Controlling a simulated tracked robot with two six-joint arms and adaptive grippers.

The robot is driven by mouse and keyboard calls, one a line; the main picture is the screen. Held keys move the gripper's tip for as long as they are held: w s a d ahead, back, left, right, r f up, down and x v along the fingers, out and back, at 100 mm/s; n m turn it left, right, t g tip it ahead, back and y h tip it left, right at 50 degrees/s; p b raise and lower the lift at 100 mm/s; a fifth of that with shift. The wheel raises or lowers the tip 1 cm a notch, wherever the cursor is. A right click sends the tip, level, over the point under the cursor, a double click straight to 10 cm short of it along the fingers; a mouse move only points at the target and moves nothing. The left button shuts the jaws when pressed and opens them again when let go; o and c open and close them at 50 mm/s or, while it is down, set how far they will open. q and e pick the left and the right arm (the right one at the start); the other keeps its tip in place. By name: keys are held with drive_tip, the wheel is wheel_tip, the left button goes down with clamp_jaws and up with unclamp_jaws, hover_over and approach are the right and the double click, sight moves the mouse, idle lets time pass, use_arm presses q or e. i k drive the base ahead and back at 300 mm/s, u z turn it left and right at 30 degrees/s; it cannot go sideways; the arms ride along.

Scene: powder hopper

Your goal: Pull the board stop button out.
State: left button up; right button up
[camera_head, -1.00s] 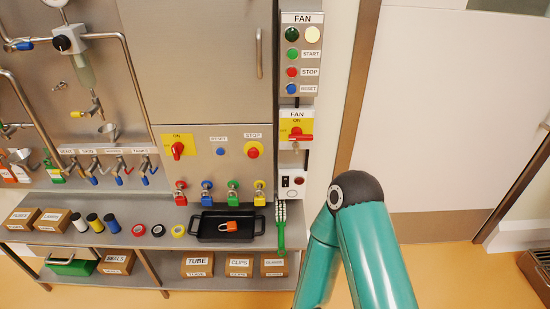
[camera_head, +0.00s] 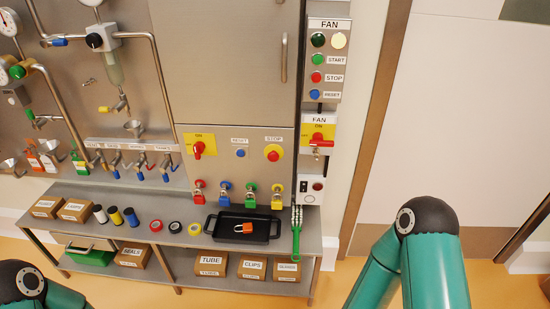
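Only teal links and dark joints of my arms show, at the lower left and lower right. Neither gripper is in view, and nothing of mine touches the button.
The space before the board is clear.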

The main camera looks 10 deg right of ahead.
sight(273, 156)
drive_tip(key=u, duration=0.05)
drive_tip(key=i, duration=1)
drive_tip(key=z, duration=0.05)
